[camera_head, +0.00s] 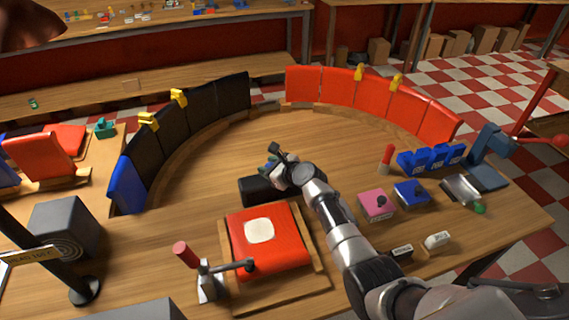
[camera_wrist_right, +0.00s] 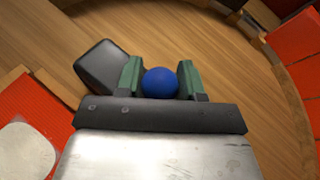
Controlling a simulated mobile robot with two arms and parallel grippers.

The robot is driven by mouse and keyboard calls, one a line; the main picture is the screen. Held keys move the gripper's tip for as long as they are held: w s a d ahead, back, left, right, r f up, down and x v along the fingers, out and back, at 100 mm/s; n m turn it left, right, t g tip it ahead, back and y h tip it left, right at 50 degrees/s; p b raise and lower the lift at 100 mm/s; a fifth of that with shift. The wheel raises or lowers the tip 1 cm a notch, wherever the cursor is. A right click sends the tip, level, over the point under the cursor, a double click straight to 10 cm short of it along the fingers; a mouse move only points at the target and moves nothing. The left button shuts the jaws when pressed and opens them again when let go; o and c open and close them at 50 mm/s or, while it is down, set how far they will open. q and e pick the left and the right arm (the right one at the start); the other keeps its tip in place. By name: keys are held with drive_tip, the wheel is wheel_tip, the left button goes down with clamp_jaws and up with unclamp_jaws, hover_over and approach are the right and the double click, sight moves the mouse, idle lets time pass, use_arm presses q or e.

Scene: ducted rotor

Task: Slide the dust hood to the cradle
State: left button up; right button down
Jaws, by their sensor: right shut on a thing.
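My right gripper (camera_head: 271,166) is low over the curved table's inner area. In the right wrist view its green fingers (camera_wrist_right: 158,82) are shut on a round blue knob (camera_wrist_right: 159,83). A black rounded block (camera_head: 257,190), perhaps the dust hood, lies on the wood beside the gripper; it also shows left of the fingers in the wrist view (camera_wrist_right: 101,67). I cannot tell whether knob and block are joined. A wooden frame (camera_head: 318,262), perhaps the cradle, holds a red panel (camera_head: 268,262) with a white square, nearer than the block. My left gripper is out of view.
A red-handled clamp (camera_head: 207,281) stands at the frame's left. Black panels (camera_head: 203,110) and red panels (camera_head: 345,92) curve around the back. Pink (camera_head: 376,205) and blue (camera_head: 411,193) blocks stand right of my arm. The wood behind the gripper is clear.

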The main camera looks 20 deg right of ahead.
sight(248, 182)
drive_tip(key=a+p, duration=0.1)
drive_tip(key=a, duration=0.3)
drive_tip(key=shift+w+r, duration=0.1)
drive_tip(key=shift+r, duration=0.05)
drive_tip(key=shift+a+p, duration=0.3)
drive_tip(key=shift+a, duration=0.95)
drive_tip(key=shift+f, duration=0.2)
drive_tip(key=c, duration=1.1)
unclamp_jaws()
drive_tip(key=shift+a, duration=0.1)
drive_tip(key=o, duration=0.4)
drive_tip(key=shift+a, duration=0.1)
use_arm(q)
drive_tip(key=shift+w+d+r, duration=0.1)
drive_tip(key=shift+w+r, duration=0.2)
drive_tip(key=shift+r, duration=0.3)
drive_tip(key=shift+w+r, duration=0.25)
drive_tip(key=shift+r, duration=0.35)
use_arm(e)
drive_tip(key=shift+r, duration=0.1)
